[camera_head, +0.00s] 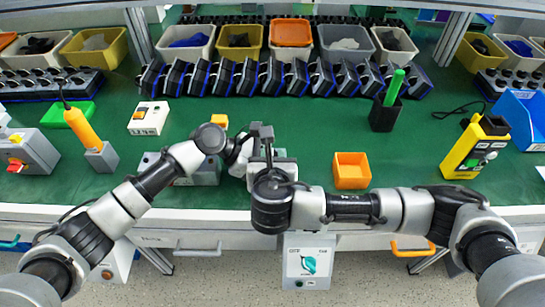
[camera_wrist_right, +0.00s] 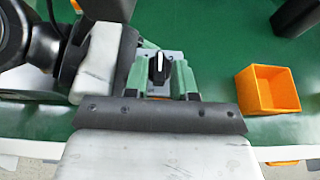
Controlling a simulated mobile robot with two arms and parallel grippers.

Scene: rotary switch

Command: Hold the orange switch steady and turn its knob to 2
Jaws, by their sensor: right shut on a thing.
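In the head view my right gripper (camera_head: 264,150) hides most of the switch. My left gripper (camera_head: 238,155) is close beside it on the left; its fingers cannot be made out.
An orange open box (camera_head: 351,171) stands right of my grippers. A black holder (camera_head: 385,115) with a green stick is behind it. A yellow device (camera_head: 474,148) is at the right. A grey box (camera_head: 34,152) and an orange-handled tool (camera_head: 84,130) are at the left.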

